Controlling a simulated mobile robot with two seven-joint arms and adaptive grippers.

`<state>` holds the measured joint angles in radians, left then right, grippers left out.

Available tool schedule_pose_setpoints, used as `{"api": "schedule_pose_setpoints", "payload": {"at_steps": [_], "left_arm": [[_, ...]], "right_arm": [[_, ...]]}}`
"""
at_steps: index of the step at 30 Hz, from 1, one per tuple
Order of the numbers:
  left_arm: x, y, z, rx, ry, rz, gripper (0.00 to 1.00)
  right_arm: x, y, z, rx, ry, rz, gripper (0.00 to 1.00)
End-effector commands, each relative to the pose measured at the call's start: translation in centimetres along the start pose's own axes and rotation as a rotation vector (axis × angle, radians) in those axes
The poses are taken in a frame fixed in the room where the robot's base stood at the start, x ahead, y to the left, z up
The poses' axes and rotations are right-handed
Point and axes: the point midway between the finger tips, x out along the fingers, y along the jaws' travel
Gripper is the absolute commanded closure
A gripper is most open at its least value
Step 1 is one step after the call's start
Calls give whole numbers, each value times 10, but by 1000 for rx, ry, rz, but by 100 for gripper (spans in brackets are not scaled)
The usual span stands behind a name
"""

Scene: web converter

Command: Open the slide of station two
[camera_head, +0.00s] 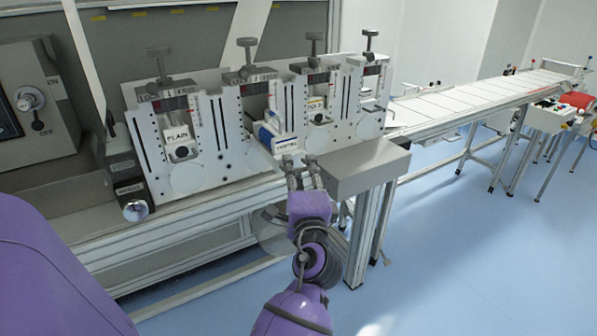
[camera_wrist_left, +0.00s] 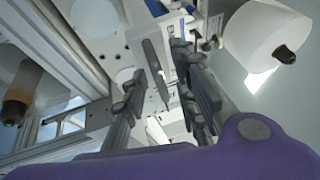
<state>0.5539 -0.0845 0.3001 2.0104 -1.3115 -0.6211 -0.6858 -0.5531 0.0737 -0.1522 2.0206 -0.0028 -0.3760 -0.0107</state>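Station two is the second upright plate from the left in the head view (camera_head: 229,120). Its slide, a white block with blue sides and a printed label (camera_head: 277,138), sticks out in front of the plate. My left gripper (camera_head: 303,176) is just in front of and below this block. In the left wrist view the two fingers (camera_wrist_left: 160,85) stand apart, with a thin grey upright part (camera_wrist_left: 156,70) showing between them. I cannot tell whether they touch it. My right gripper is in neither view.
Station one, with its PLAIN block (camera_head: 180,143), is to the left. A grey box-like ledge (camera_head: 355,168) lies close right of my gripper. A long conveyor (camera_head: 460,100) runs to the back right. White rolls (camera_wrist_left: 265,35) hang near the wrist. Blue floor is clear at lower right.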

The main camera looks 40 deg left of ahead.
Motion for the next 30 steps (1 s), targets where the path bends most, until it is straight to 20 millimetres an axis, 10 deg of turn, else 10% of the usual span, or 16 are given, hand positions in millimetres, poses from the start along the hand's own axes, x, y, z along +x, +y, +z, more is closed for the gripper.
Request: {"api": "schedule_pose_setpoints", "payload": {"at_steps": [19, 30], "left_arm": [[-103, 2, 0, 3, 0, 4, 74], [-120, 0, 0, 0, 0, 0, 74]], "right_arm": [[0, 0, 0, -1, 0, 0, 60], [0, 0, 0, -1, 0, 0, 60]]}}
